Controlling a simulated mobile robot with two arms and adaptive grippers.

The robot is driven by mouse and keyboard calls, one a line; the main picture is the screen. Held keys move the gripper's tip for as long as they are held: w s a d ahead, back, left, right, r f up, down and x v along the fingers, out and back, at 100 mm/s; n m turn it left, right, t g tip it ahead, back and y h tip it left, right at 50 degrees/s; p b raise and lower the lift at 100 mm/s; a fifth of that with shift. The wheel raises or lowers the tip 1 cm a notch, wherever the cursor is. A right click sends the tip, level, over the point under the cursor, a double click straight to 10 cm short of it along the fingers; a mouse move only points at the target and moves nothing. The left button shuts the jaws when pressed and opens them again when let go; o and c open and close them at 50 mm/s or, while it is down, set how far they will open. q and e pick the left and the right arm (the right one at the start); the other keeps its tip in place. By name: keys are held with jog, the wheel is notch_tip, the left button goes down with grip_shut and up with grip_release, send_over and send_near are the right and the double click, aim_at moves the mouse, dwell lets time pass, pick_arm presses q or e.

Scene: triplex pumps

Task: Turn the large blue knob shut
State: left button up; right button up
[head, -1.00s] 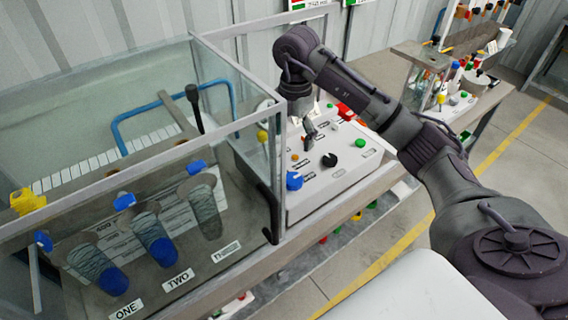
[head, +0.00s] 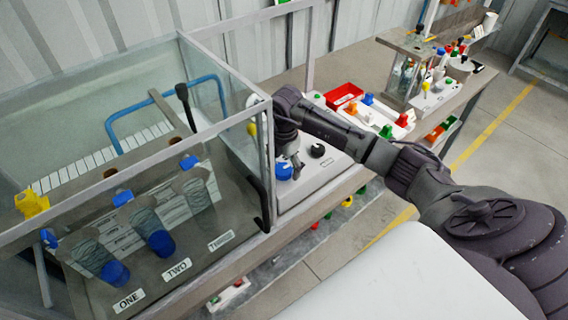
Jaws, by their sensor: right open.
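The large blue knob (head: 283,171) sits at the left front of the white sloped control panel (head: 320,178), beside the glass tank. My right gripper (head: 296,172) points down from above, right beside the knob's right side, and partly overlaps it in the picture. It is open, and nothing shows held in it. I cannot tell whether a finger touches the knob. My right wrist hides the back of the panel. My left gripper is not in view.
The glass tank (head: 170,65) with its corner post (head: 266,165) stands close left of the knob. A black knob (head: 317,150) is on the panel's right. A red tray (head: 344,96) and other coloured parts lie farther back on the bench.

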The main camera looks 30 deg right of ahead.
jog(key=shift+c, duration=1)
jog(key=c, duration=1)
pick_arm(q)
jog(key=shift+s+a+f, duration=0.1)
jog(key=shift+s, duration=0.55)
pick_arm(e)
jog(key=shift+o, duration=0.2)
